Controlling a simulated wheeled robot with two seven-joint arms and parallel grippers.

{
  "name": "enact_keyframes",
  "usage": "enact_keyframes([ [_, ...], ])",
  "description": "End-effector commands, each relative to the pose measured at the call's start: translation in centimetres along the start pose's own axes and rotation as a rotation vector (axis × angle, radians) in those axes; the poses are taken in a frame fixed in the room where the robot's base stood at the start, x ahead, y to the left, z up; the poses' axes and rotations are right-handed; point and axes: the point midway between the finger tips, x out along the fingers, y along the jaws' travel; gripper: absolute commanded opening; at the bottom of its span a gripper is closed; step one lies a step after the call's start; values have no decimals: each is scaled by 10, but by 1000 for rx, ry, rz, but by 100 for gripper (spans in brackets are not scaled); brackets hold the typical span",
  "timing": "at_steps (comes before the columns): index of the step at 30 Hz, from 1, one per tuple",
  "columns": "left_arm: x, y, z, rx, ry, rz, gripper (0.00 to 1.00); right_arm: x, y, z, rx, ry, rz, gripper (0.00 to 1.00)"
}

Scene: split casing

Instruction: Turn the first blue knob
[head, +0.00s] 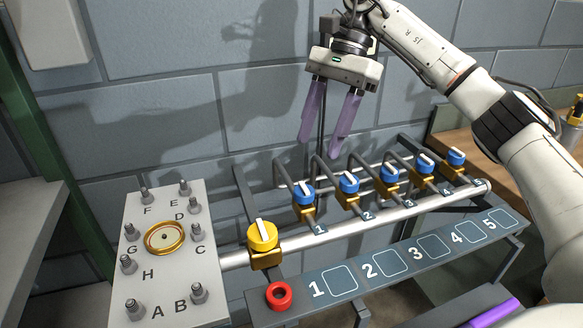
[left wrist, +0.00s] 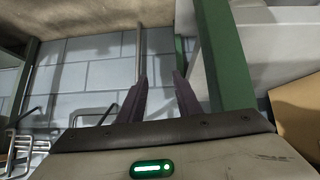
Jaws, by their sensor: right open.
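The first blue knob (head: 304,195), with a white bar handle, sits on a brass valve body above the label 1 on the pipe rack. Its bar slants slightly in the head view. My right gripper (head: 318,145) is open and empty, its purple fingers pointing down above and behind this knob, apart from it. My left gripper (left wrist: 159,78) shows only in the left wrist view, its fingers apart with nothing between them, facing a grey block wall.
More blue knobs (head: 349,182) stand to the right along the pipe. A yellow knob (head: 262,236) stands left, beside a plate with lettered bolts (head: 144,272). Thin grey pipes run behind the knobs.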

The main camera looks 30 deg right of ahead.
Motion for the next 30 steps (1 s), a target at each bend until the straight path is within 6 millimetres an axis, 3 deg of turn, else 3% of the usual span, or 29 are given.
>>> enact_keyframes([
  [6,-3,4,22,-5,-40,5,31,39,1,-1,0,1,5,50],
  [15,-3,5,22,-4,-38,7,31,86,1,0,0,0,3,50],
  [28,0,3,10,-1,-17,5,31,97,0,0,0,-1,0,50],
  [30,0,3,10,-1,-17,5,31,97,0,0,0,-1,0,40],
])
